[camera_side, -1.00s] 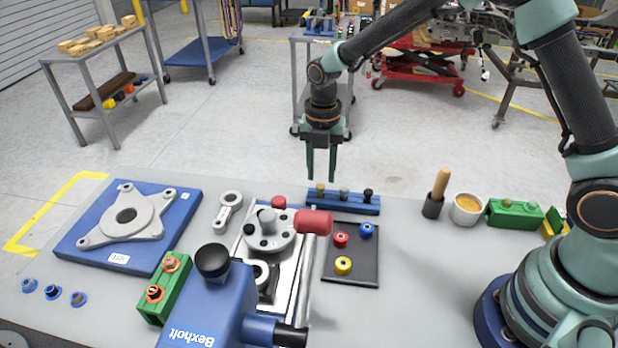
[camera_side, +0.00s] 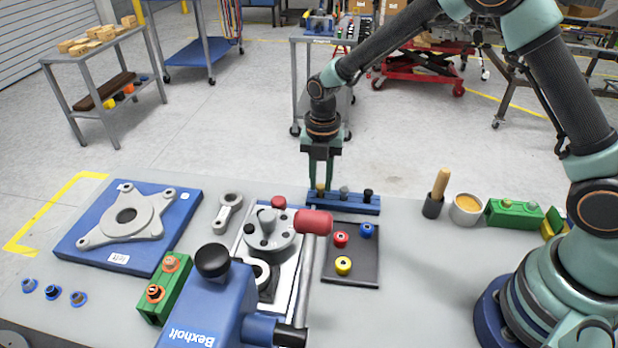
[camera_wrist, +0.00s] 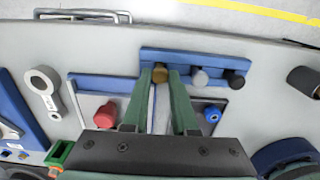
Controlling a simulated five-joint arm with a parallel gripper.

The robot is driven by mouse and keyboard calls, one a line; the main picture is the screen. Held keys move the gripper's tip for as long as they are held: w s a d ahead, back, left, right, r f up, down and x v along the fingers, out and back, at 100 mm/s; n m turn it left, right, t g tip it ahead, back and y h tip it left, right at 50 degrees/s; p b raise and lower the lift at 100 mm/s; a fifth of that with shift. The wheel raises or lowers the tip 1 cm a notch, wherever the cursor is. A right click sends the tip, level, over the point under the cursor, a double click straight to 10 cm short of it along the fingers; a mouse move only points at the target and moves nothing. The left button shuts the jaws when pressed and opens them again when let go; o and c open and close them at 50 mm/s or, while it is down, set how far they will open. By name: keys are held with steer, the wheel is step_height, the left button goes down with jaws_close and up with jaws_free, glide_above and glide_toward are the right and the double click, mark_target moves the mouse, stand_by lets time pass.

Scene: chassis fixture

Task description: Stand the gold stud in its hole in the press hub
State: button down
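The gold stud (camera_side: 320,191) stands at the left end of a blue rack (camera_side: 357,208), beside a grey stud (camera_side: 344,193) and a black stud (camera_side: 368,194). My gripper (camera_side: 319,186) points down over the gold stud with its fingers apart. In the wrist view, the gold stud (camera_wrist: 160,73) shows between the fingertips, with a finger on either side; I cannot tell whether they touch it. The press hub (camera_side: 285,238) is a round grey disc with dark holes, nearer the side camera than the rack. I cannot make out the hub in the wrist view.
The blue press (camera_side: 215,305) and its red-ended lever (camera_side: 314,222) stand close to the hub. A dark tray (camera_side: 365,268) with red, blue and yellow pieces lies right of it. A grey link (camera_side: 229,209) lies left of the rack.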

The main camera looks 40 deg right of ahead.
mark_target(320, 186)
steer(key=shift+r, duration=0.2)
steer(key=shift+r, duration=2.35)
steer(key=shift+a, duration=0.1)
steer(key=shift+a+r, duration=0.2)
steer(key=shift+a, duration=0.15)
steer(key=s+a+r+m, duration=0.4)
steer(key=a+r+m, duration=0.3)
steer(key=a, duration=0.4)
steer(key=shift+s+a+f, duration=0.1)
steer(key=shift+f, duration=1.15)
steer(key=shift+s+a+f, duration=0.1)
steer(key=shift+f, duration=1.1)
steer(key=shift+f, duration=0.15)
steer(key=shift+f, duration=1)
